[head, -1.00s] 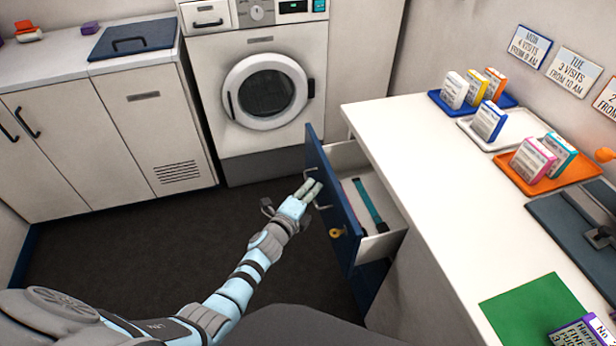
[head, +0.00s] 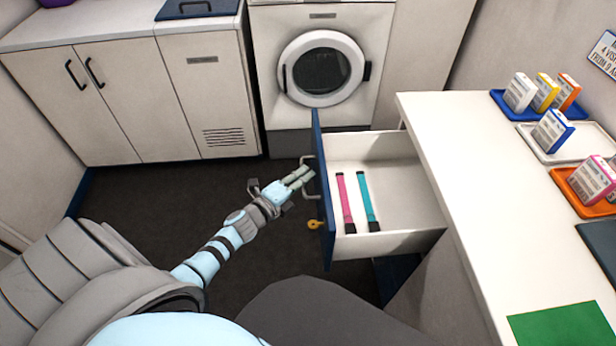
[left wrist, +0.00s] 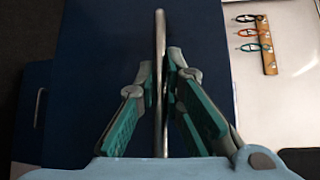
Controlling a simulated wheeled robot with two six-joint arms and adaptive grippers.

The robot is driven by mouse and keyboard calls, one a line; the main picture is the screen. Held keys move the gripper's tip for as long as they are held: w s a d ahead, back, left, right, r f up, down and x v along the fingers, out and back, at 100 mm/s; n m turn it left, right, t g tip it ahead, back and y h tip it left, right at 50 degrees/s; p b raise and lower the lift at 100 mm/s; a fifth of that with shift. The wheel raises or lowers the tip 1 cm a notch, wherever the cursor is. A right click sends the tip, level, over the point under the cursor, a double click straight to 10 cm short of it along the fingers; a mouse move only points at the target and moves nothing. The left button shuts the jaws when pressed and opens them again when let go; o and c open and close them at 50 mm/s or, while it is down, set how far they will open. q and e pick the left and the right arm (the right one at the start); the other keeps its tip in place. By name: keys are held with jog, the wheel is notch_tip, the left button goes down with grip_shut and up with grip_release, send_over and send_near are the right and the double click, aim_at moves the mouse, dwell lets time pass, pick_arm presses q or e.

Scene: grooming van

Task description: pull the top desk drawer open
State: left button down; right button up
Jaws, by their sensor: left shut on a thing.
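The top desk drawer stands well out from the desk, with its blue front (head: 323,195) facing left and its white inside showing. Two strips, one pink (head: 345,202) and one teal (head: 368,202), lie in it. My left gripper (head: 306,176) is at the drawer's metal handle (head: 309,178). In the left wrist view the fingers (left wrist: 164,90) are closed on either side of the handle bar (left wrist: 160,50), against the blue front. My right gripper is in neither view.
The white desk top (head: 455,150) holds blue, white and orange trays (head: 588,200) with small boxes, and a green sheet (head: 560,328). A washing machine (head: 320,75) and cabinets (head: 110,110) stand behind. Dark floor (head: 180,195) is clear left of the drawer.

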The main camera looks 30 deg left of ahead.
pick_arm(q)
jog(key=shift+s+f, duration=0.1)
jog(key=shift+f, duration=0.05)
jog(key=c, duration=2)
grip_release()
jog(key=shift+o, duration=0.2)
jog(key=s+a+r, duration=0.1)
jog(key=s+r, duration=0.1)
jog(key=s, duration=0.9)
jog(key=shift+s+a, duration=0.25)
jog(key=shift+s, duration=0.15)
